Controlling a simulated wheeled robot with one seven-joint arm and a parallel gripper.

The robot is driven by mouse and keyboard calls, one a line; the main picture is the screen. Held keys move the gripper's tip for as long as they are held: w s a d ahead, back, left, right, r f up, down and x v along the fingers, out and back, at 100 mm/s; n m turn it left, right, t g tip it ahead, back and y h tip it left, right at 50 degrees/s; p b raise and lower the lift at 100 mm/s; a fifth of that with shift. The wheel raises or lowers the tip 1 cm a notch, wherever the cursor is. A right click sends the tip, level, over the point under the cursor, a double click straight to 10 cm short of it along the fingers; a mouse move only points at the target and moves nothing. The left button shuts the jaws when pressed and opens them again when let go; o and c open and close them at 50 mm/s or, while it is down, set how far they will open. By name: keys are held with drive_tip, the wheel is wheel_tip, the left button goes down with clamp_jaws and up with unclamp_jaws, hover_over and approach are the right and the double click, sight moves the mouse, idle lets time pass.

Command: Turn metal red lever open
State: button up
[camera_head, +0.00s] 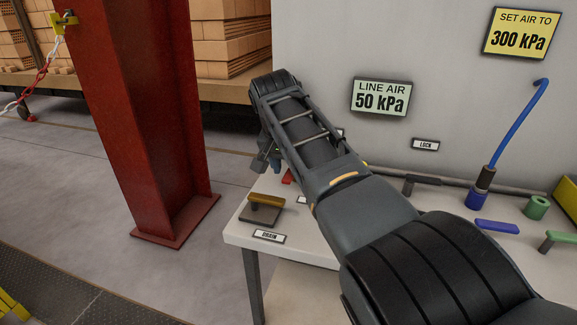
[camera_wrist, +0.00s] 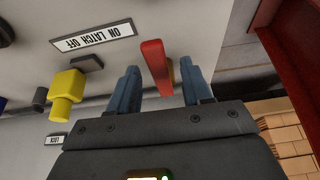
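The red lever (camera_wrist: 153,62) shows in the wrist view, standing out between my gripper's two blue fingers. My gripper (camera_wrist: 161,88) is open around the lever, with a visible gap on each side. The lever's far end reaches past the fingertips in the picture. In the head view a small bit of red (camera_head: 288,177) shows beside my arm, over the table's back left. My gripper (camera_head: 268,158) is mostly hidden there behind my own arm. An "ON LATCH OFF" label (camera_wrist: 93,41) appears upside down left of the lever in the wrist view.
A yellow knob (camera_wrist: 66,87) is left of my gripper. On the white table (camera_head: 246,228) are a drain valve (camera_head: 266,203), a blue handle (camera_head: 497,226) and a green fitting (camera_head: 537,207). A red steel column (camera_head: 135,110) stands left of the table. The wall panel reads "LINE AIR 50 kPa" (camera_head: 380,97).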

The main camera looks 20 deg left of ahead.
drive_tip(key=shift+r, duration=0.1)
drive_tip(key=v, duration=0.7)
drive_tip(key=shift+r, duration=0.3)
drive_tip(key=shift+s, duration=0.1)
drive_tip(key=shift+s, duration=0.15)
